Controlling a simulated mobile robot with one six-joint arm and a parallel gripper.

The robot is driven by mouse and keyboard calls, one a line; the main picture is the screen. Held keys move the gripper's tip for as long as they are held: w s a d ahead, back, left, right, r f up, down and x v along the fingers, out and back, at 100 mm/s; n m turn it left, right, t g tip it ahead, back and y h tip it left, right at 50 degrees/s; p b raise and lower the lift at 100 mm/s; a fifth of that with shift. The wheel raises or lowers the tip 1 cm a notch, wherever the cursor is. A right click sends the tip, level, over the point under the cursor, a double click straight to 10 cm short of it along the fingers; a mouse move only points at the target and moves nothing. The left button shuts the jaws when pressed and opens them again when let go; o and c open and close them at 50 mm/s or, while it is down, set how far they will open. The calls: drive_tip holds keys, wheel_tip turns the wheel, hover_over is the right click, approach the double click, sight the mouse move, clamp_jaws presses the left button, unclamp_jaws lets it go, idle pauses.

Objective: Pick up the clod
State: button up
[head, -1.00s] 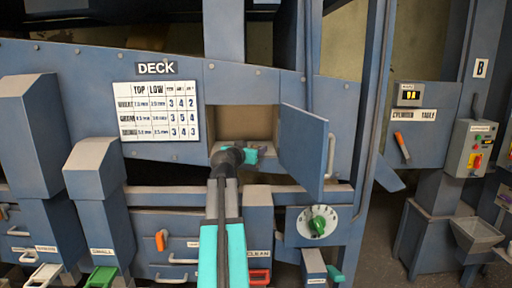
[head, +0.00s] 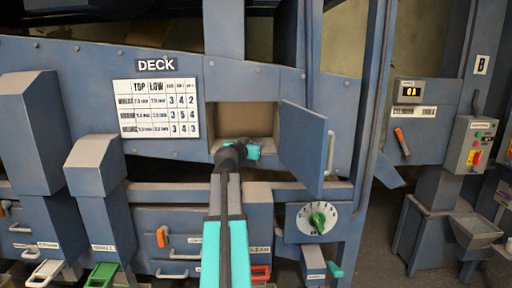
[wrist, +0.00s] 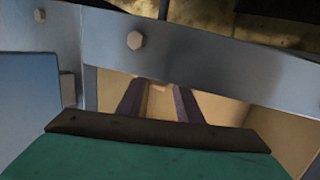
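No clod can be made out for certain. The hatch opening (head: 240,118) below the DECK sign stands open, its door (head: 304,150) swung out to the right. My gripper (head: 253,150) is at the lower edge of this opening, seen small from behind; its teal tip shows. In the wrist view, a teal part of mine with a dark edge covers the bottom. Beyond it is the beige inside of the opening (wrist: 285,135), with two dark slanted strips and a small pale patch between them that I cannot identify. Whether the fingers are open or hold anything is not clear.
A number chart (head: 155,108) hangs left of the opening. A green dial (head: 318,219) sits below the door. An orange handle (head: 162,236) and drawers lie below left. A control box (head: 470,143) and hopper (head: 476,229) stand at the right. Bare floor shows at lower right.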

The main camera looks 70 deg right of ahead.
drive_tip(key=shift+c, duration=1.3)
drive_tip(key=shift+r, duration=0.15)
drive_tip(key=shift+r+b, duration=1.4)
drive_tip(key=shift+r, duration=3.45)
